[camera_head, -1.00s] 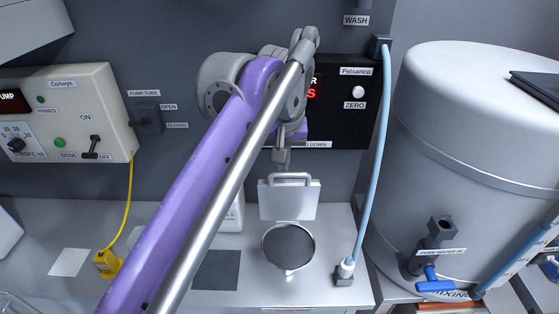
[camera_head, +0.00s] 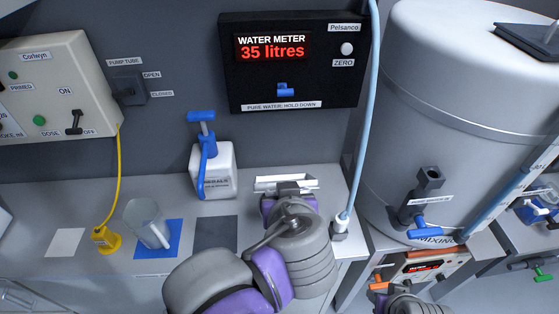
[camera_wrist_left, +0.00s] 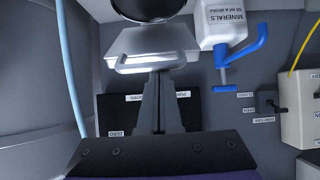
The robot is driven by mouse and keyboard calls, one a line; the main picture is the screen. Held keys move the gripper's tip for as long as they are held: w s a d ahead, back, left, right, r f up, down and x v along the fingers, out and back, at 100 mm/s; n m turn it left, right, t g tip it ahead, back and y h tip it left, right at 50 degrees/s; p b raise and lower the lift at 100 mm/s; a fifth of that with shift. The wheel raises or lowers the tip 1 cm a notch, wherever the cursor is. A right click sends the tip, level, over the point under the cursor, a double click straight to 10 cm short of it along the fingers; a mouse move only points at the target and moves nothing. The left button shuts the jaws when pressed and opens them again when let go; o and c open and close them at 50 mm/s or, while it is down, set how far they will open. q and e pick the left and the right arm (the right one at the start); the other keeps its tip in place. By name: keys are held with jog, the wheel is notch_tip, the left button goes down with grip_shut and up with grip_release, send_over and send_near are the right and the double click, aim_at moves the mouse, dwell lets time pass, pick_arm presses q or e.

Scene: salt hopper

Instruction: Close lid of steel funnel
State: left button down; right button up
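The steel funnel's round dark mouth (camera_wrist_left: 148,8) shows at the top of the left wrist view. Its square lid (camera_wrist_left: 150,42) stands raised beside the mouth, with a bar handle (camera_wrist_left: 150,66) on its edge. In the head view the lid (camera_head: 262,184) shows as a thin pale strip, and my left arm hides the funnel. My left gripper (camera_head: 290,188) is at the lid, and its fingertips (camera_wrist_left: 160,75) overlap the handle in the wrist view. I cannot tell whether they grip it.
A minerals jug (camera_head: 222,168) with a blue pump stands left of the funnel. A clear jug (camera_head: 146,222) sits on a blue mat (camera_head: 158,248). A pale blue hose (camera_head: 366,120) and a large tank (camera_head: 450,75) stand to the right. A water meter (camera_head: 250,85) is behind.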

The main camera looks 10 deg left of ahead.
pick_arm(q)
jog(key=s+f+t+y+b, duration=0.1)
jog(key=s+f+t+b, duration=0.2)
jog(key=f, duration=0.3)
jog(key=s+d+f+t+y+b, duration=0.1)
jog(key=s+f+t+b, duration=0.1)
jog(key=f+b, duration=0.4)
jog(key=shift+s+d+f+t, duration=0.2)
jog(key=shift+s+f+t, duration=0.2)
jog(key=shift+f+t, duration=0.3)
pick_arm(e)
notch_tip(320, 180, down, 11)
jog(key=s, duration=0.2)
jog(key=shift+s+r+g, duration=0.2)
jog(key=shift+s+g, duration=0.1)
jog(key=shift+s, duration=0.05)
pick_arm(q)
jog(key=shift+f, duration=0.1)
pick_arm(e)
jog(key=shift+s, duration=0.1)
